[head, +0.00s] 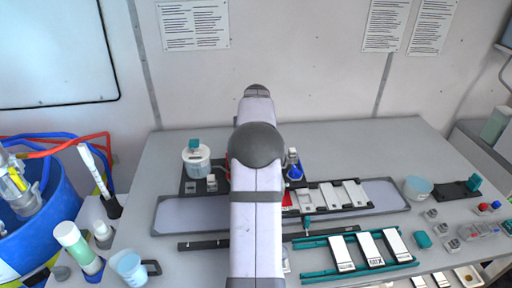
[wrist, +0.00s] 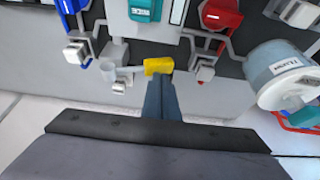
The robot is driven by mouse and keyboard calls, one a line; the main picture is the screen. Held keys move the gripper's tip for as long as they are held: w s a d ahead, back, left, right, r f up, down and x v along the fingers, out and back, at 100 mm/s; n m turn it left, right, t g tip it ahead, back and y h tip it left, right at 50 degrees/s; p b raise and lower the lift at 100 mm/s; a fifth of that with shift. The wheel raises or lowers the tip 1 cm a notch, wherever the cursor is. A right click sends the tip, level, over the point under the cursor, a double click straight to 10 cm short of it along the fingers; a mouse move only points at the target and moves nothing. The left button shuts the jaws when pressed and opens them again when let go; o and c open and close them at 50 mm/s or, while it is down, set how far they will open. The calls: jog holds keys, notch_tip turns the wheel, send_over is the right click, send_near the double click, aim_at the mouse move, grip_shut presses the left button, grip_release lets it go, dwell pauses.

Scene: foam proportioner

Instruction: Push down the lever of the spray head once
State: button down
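In the wrist view, my gripper (wrist: 160,88) shows as narrow blue-grey fingers close together, with no gap visible between them. A small yellow piece (wrist: 158,66) sits right at the fingertips; I cannot tell whether they touch it or whether it is the spray head's lever. Beside it on the left is a small grey-white fitting (wrist: 112,74) with a cup-like end. I cannot clearly identify the spray head. In the head view my own arm covers the middle of the bench and hides the gripper and the yellow piece.
Red (wrist: 221,14), teal (wrist: 145,9) and blue (wrist: 72,5) parts stand beyond the fingertips. A labelled round container (wrist: 281,75) is close on the right. The bench (head: 350,140) also holds teal rails (head: 320,240) with white blocks. A blue bin (head: 40,215) stands at the left.

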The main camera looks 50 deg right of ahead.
jog(key=shift+a, duration=0.1)
notch_tip(320, 180, up, 8)
jog(key=p, duration=0.7)
dwell(1.7)
jog(key=w+a+f+n+g+y+b, duration=0.15)
jog(key=a+f, duration=0.25)
jog(key=a, duration=1)
jog(key=a+f+n+t+y+b, duration=0.1)
jog(key=a+f+n+b, duration=0.2)
jog(key=a, duration=1)
jog(key=s+a+f+n+g+b, duration=0.1)
jog(key=s+a+f+n+b, duration=0.1)
jog(key=s+a+f, duration=0.3)
jog(key=s+a+f+n+g+b, duration=0.1)
jog(key=s+a+f, duration=0.4)
jog(key=s+a, duration=0.8)
jog(key=shift+s+a+n+g+y+b, duration=0.2)
jog(key=shift+a+n+g+y+b, duration=0.15)
jog(key=shift+a+n+b, duration=0.55)
jog(key=shift+a, duration=0.1)
